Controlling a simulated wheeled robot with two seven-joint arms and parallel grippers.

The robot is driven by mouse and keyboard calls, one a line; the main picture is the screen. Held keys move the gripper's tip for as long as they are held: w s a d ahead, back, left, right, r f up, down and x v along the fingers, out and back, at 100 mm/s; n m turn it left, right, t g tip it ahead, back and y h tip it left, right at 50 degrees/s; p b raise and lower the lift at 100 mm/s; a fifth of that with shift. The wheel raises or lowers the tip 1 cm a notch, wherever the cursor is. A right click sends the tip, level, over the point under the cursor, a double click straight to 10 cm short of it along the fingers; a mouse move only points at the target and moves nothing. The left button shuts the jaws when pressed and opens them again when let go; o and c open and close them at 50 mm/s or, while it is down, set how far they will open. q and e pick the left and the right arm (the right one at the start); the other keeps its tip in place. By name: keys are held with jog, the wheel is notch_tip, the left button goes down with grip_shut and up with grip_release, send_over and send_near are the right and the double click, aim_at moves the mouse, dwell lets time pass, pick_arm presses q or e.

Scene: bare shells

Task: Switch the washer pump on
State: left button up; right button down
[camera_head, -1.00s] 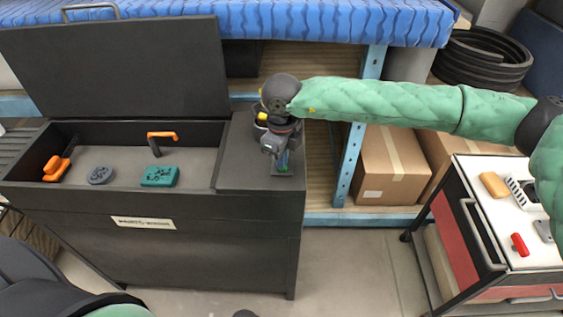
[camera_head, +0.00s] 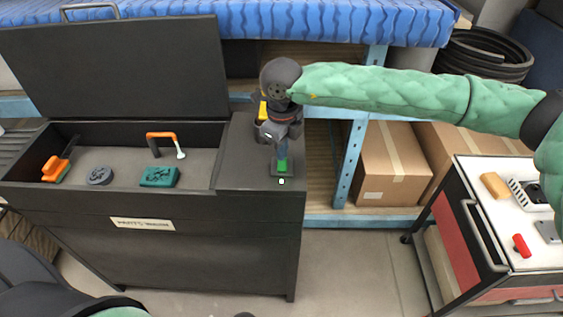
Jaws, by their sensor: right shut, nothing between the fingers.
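The black parts washer (camera_head: 140,260) stands at the left with its lid (camera_head: 120,70) raised. A green switch (camera_head: 282,165) sits on a small dark plate on the washer's right top panel. A small white spot (camera_head: 281,181), bright like a lit lamp, shows at the plate's front edge. My right gripper (camera_head: 281,154) points down at the switch, shut and empty; I cannot tell whether it touches. An orange spout (camera_head: 161,135) stands at the back of the basin, with a pale streak (camera_head: 180,153) below its tip. My left gripper is not in view.
In the basin lie an orange-handled brush (camera_head: 55,167), a grey round part (camera_head: 99,175) and a teal block (camera_head: 159,177). A shelf with cardboard boxes (camera_head: 392,165) is behind. A red and white trolley (camera_head: 490,225) stands at right. Floor between is clear.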

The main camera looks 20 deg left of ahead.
aim_at(282, 167)
jog(key=shift+r, duration=1.75)
